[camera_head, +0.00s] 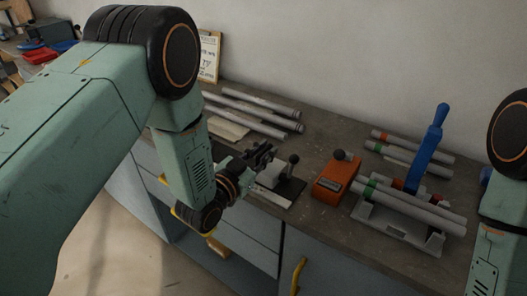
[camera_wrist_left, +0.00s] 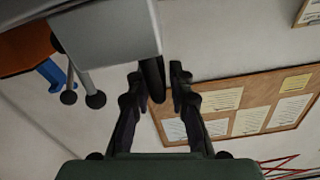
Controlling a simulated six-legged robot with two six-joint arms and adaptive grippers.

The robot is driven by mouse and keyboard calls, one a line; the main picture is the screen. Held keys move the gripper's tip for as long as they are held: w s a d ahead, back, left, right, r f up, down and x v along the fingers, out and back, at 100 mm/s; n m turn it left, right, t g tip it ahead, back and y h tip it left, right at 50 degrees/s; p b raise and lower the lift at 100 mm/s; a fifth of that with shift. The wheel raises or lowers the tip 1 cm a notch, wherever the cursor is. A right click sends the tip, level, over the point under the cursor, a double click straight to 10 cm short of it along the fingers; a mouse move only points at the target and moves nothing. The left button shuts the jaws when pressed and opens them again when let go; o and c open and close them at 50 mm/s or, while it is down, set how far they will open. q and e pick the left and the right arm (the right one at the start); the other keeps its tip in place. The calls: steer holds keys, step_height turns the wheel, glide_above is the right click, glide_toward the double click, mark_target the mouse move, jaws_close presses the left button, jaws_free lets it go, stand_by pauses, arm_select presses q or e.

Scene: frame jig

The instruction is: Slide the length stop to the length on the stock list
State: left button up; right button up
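An orange block (camera_head: 333,180) with a small dark display and a black-knobbed lever stands on the bench; I cannot tell for certain that it is the length stop. Left of it is a pale metal block (camera_head: 271,174) with another black-knobbed lever on a dark base. My left gripper (camera_head: 262,152) is just left of that lever. In the left wrist view its fingers (camera_wrist_left: 156,75) are apart, with a dark rod-like part between or behind them; contact is unclear. A clipboard (camera_head: 209,57), possibly the stock list, leans on the wall; its text is unreadable. My right gripper is out of view.
A grey cradle (camera_head: 395,228) holding tubes and an upright blue handle (camera_head: 428,150) stand right of the orange block. Loose tubes (camera_head: 255,112) lie along the back left. Bench drawers with yellow handles (camera_head: 298,275) are below. A cork board (camera_wrist_left: 240,112) hangs on the wall.

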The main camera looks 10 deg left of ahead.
arm_select(q)
jaws_close()
stand_by(0.4)
steer(key=w+a+b, duration=0.1)
steer(key=w+a, duration=0.1)
steer(key=a, duration=0.3)
steer(key=w+a, duration=0.2)
steer(key=a, duration=0.4)
steer(key=w+a+b, duration=0.1)
steer(key=w+a, duration=0.1)
steer(key=a, duration=0.3)
steer(key=shift+w+a+b, duration=0.35)
steer(key=shift+o, duration=1.9)
jaws_free()
steer(key=shift+a, duration=0.1)
